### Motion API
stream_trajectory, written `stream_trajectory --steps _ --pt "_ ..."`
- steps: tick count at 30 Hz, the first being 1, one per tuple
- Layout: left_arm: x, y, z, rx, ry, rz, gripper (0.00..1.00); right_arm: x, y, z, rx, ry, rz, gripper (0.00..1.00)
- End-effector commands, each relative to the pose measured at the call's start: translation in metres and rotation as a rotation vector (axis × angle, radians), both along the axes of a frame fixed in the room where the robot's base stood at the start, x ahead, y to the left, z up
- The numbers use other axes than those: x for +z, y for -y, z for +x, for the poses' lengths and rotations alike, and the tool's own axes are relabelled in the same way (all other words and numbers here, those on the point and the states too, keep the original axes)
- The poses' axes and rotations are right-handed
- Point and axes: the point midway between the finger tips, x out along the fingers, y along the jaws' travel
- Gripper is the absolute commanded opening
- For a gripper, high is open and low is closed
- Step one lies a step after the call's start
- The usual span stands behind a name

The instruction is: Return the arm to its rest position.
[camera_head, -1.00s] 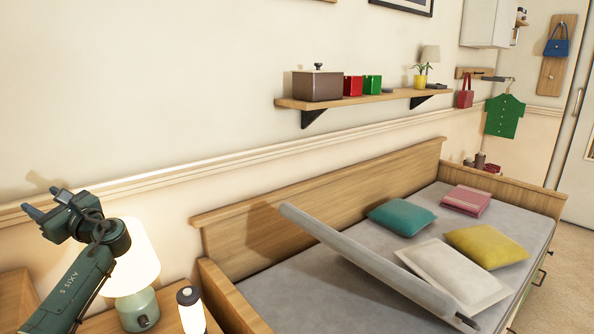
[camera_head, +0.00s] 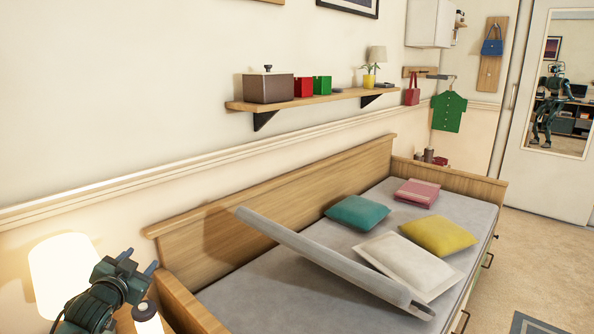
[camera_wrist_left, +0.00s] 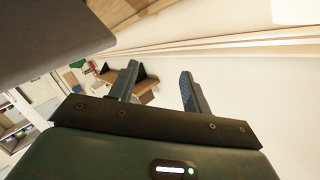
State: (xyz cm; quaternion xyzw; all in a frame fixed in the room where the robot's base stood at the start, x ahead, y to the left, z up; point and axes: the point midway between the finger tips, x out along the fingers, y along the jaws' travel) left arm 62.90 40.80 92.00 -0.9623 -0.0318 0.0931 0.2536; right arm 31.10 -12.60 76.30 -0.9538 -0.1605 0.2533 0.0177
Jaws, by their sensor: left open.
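My left gripper (camera_head: 138,262) is at the lower left of the head view, in front of the lit lamp and above the bedside table. Its two fingers are apart and nothing is between them. In the left wrist view the open fingers (camera_wrist_left: 158,90) point toward the cream wall, with the wall shelf (camera_wrist_left: 140,86) small beyond them. My right gripper is in neither view.
The daybed (camera_head: 255,295) has a long grey slanted panel (camera_head: 320,255) and several cushions. A wall shelf (camera_head: 310,101) holds boxes. Carpet (camera_head: 530,250) is clear at right.

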Motion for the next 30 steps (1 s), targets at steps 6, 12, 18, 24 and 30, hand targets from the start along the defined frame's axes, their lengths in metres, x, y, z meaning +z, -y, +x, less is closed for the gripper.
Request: stream_trajectory --steps 6,12,18,24,30 --pt "-0.104 0.109 -0.081 -0.147 -0.148 -0.129 0.48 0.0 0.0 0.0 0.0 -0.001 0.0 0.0" --pt "-0.156 0.197 -0.182 -0.235 -0.268 -0.299 0.48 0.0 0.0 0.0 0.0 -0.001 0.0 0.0" --pt "-0.166 0.249 -0.259 -0.258 -0.345 -0.447 0.48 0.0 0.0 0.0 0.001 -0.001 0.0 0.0" --pt "-0.159 0.279 -0.315 -0.245 -0.397 -0.568 0.48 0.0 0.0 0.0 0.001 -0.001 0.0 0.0" --pt "-0.136 0.276 -0.322 -0.221 -0.429 -0.545 0.48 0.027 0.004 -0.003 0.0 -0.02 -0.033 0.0"
